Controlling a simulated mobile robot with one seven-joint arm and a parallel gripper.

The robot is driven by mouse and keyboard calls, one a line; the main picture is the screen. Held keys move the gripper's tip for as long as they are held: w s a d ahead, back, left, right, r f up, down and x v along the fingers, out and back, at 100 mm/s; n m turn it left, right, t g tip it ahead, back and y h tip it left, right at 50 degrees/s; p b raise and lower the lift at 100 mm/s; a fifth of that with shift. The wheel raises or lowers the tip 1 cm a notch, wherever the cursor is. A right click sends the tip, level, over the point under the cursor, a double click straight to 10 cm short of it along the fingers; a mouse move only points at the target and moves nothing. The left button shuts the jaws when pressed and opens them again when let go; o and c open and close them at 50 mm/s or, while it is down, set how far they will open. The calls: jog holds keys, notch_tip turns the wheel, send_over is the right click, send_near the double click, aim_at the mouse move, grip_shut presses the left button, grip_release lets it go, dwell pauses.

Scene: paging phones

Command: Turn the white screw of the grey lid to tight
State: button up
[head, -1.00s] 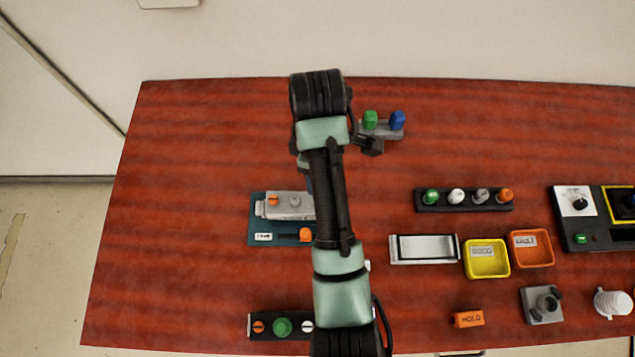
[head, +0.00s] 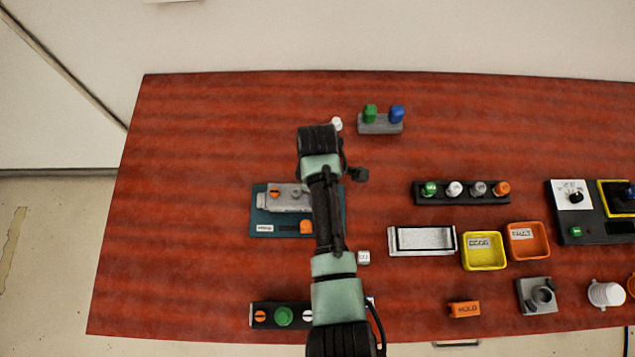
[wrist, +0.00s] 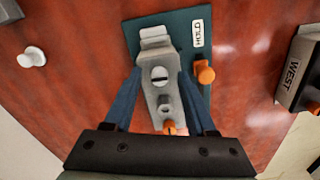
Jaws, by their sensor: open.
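The grey lid (wrist: 152,55) lies along a teal board (wrist: 177,22) in the wrist view. Its white screw (wrist: 160,76) has a dark slot running across the lid. A grey post (wrist: 165,104) and an orange screw (wrist: 170,128) follow along the lid towards my gripper. My gripper (wrist: 159,73) is open, its blue fingers on either side of the lid near the white screw, with nothing held. I cannot tell how high the tips are. In the head view the lid (head: 268,204) shows its orange screw and post; my arm hides the white screw and gripper.
An orange knob (wrist: 205,73) stands on the teal board beside the lid. A white peg (head: 337,123) stands behind my arm. A black board (head: 262,316) with a green knob is in front. Trays (head: 422,240) and a knob rack (head: 462,192) are to the right. The left table is clear.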

grip_shut()
jog(key=shift+m, duration=0.4)
jog(key=m+p, duration=0.1)
jog(key=m, duration=0.2)
jog(key=shift+r+m, duration=0.1)
jog(key=shift+m, duration=0.2)
jog(key=m+p, duration=0.1)
jog(key=m, duration=0.3)
jog(key=shift+m, duration=0.3)
jog(key=m+p, duration=0.1)
jog(key=m, duration=0.3)
jog(key=shift+m, duration=0.3)
jog(key=shift+m+p, duration=0.3)
jog(key=shift+m, duration=1.9)
